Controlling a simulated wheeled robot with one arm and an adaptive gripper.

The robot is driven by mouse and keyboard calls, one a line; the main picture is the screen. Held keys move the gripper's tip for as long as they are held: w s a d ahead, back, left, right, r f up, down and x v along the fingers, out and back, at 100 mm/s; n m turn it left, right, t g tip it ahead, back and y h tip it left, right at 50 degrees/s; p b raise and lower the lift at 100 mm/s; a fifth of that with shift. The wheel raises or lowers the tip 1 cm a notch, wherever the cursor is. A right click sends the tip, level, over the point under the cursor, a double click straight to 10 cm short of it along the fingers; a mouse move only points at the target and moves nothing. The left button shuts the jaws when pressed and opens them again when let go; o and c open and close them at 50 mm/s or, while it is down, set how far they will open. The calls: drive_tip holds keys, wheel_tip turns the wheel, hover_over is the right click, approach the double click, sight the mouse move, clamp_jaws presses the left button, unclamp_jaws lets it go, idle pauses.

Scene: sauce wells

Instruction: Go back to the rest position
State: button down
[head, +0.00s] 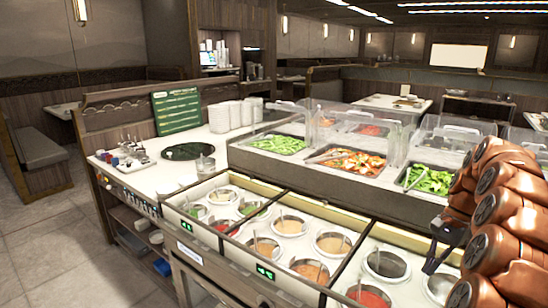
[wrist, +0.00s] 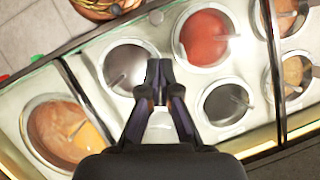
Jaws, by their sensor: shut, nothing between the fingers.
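My gripper (wrist: 159,72) is shut and empty in the wrist view. Its tips hang above the counter of sauce wells, beside a dark well (wrist: 128,66) on the left. A red sauce well (wrist: 205,38) is up and to the right, and another dark well (wrist: 225,104) is to the right. In the head view my gripper (head: 432,264) is at the right, over the nearest well section, close to a dark round well (head: 386,264). The red sauce well also shows at the bottom there (head: 368,296). My arm hides part of the right side.
Sauce wells with ladles, such as an orange one (head: 310,270), fill the front counter. Behind are food pans with greens (head: 278,144) under clear guards (head: 326,120). White plates (head: 232,114) and a green board (head: 177,110) stand at the back left. Open floor (head: 50,240) is at left.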

drive_tip(key=s+a+r+n+h, duration=0.15)
drive_tip(key=s+a+n, duration=0.3)
drive_tip(key=a, duration=0.45)
drive_tip(key=s+a+r+n+h, duration=0.1)
drive_tip(key=s+a+r+n, duration=0.2)
drive_tip(key=s+a, duration=0.5)
drive_tip(key=s+a+f+n+h, duration=0.1)
drive_tip(key=s+a+f+n, duration=0.1)
drive_tip(key=s, duration=0.7)
drive_tip(key=s+a+f+n+h, duration=0.1)
drive_tip(key=s+a+f, duration=0.3)
drive_tip(key=s, duration=0.5)
drive_tip(key=shift+s+a+f+n, duration=0.15)
drive_tip(key=shift+s+a+n, duration=0.25)
drive_tip(key=shift+a+n, duration=0.4)
drive_tip(key=shift+d, duration=0.2)
